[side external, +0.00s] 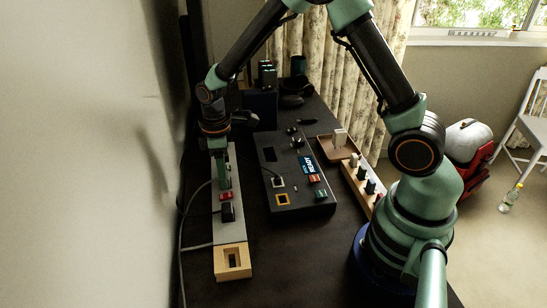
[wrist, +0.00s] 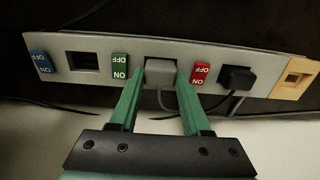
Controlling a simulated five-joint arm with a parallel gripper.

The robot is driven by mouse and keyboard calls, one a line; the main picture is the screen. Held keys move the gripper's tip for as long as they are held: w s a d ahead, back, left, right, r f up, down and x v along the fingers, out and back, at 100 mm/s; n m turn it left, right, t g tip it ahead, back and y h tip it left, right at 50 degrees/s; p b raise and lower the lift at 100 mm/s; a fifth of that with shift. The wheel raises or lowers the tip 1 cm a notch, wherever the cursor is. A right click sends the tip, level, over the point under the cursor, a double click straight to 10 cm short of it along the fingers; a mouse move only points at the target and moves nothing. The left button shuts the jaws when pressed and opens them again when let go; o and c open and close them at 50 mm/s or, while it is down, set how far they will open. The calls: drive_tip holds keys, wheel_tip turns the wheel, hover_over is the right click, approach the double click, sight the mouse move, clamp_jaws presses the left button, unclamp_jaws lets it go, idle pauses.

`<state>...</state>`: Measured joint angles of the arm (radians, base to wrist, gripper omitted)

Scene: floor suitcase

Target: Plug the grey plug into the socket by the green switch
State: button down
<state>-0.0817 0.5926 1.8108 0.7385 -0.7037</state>
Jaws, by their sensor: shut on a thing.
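The grey plug (wrist: 161,73) is between the two green fingers of my gripper (wrist: 161,80), shut on its sides. It is over the socket position between the green switch (wrist: 120,66) and the red switch (wrist: 200,73) and hides that opening. I cannot tell how deep it sits. Its grey cord (wrist: 183,108) runs back between the fingers. An empty dark socket (wrist: 84,66) shows between the green switch and the blue switch (wrist: 41,61). In the side view my gripper (side external: 224,181) points down at the grey strip (side external: 220,228); the arm and fingers hide the plug.
A black plug (wrist: 238,78) sits beyond the red switch, before a wooden end block (wrist: 294,78). A dark panel (side external: 298,172) with switches, a brown tray (side external: 326,150) and a wooden rack (side external: 350,179) lie to the right. The wall (side external: 130,180) is close on the left.

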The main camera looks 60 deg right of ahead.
drive_tip(key=shift+f, duration=0.3)
drive_tip(key=c, duration=0.6)
unclamp_jaws()
drive_tip(key=shift+c, duration=0.2)
drive_tip(key=shift+r, duration=0.15)
wheel_tip(320, 180, up, 12)
drive_tip(key=s+d+r+m+t, duration=0.1)
drive_tip(key=s+r+m+t, duration=0.1)
drive_tip(key=s+r+m, duration=0.2)
drive_tip(key=s+d+r+m+t, duration=0.2)
drive_tip(key=s+r+m, duration=0.3)
drive_tip(key=s, duration=0.4)
drive_tip(key=shift+s+d+t, duration=0.25)
drive_tip(key=shift+s+t, duration=0.15)
drive_tip(key=shift+t, duration=0.4)
